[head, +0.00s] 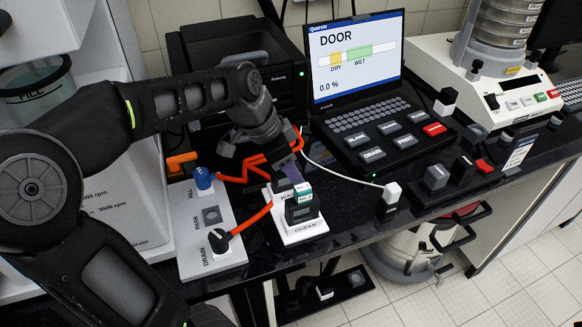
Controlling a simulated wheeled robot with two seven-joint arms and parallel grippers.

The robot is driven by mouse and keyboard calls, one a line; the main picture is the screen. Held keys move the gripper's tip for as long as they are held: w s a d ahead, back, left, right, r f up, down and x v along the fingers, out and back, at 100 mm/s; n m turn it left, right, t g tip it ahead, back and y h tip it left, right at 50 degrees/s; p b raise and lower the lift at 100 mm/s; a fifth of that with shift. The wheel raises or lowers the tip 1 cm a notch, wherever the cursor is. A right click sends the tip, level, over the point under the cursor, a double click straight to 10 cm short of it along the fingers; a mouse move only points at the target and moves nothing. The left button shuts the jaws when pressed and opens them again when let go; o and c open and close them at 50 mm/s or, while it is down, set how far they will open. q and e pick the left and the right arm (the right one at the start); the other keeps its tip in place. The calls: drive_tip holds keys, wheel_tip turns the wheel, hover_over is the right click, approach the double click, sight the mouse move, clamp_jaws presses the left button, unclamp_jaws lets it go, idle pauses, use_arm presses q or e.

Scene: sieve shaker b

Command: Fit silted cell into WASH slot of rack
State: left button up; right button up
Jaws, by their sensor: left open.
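A white rack (305,238) stands near the bench's front edge, its front marked CLEAN; a partly hidden label behind reads like WASH. A dark block (302,211) with a teal-and-white label stands upright at the CLEAN end. A second teal-and-white label shows right behind it, close to a translucent purplish piece. I cannot tell which is the silted cell or how deep it sits. My left gripper (287,165) is over the back of the rack, open, its fingertips close to these pieces. Contact is unclear. My right gripper is not in view.
Left of the rack, a white panel (226,262) marked FILL, PARK and DRAIN carries a blue knob (203,178) and a black plug. A laptop (356,62) reads DOOR 0.0 %. A white-topped block (391,192) stands right of the rack.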

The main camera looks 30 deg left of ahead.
use_arm(q)
drive_tip(key=shift+r, duration=0.25)
drive_tip(key=v, duration=0.7)
drive_tip(key=shift+a+r, duration=0.1)
drive_tip(key=shift+r, duration=0.1)
idle(0.6)
